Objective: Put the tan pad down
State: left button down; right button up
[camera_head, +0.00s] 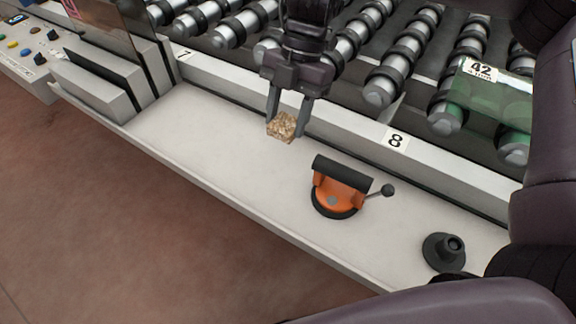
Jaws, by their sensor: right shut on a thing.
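My right gripper (286,122) points down over the pale ledge in front of the roller bed. Its two fingers are shut on the tan pad (282,127), a small speckled block. The pad is between the fingertips, low over the ledge (215,135); I cannot tell whether it touches the surface. My left gripper is not in view.
An orange suction cup holder (338,190) with a black handle and a lever knob stands on the ledge right of the pad. A black round knob (445,252) is farther right. Rollers (405,60) and green glass (490,95) lie behind. The ledge left of the pad is clear.

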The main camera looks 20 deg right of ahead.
send_over(283, 174)
jog(key=w+d, duration=0.1)
notch_tip(283, 174, down, 7)
jog(key=shift+f, duration=0.1)
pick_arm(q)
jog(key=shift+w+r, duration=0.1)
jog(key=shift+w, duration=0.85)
pick_arm(e)
jog(key=shift+f, duration=2.45)
jog(key=o, duration=1)
jog(key=shift+d+f, duration=0.1)
jog(key=shift+c, duration=0.2)
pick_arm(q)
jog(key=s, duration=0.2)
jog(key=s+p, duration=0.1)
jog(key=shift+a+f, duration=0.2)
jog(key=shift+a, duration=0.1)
pick_arm(e)
jog(key=v, duration=1.2)
jog(key=shift+r, duration=0.2)
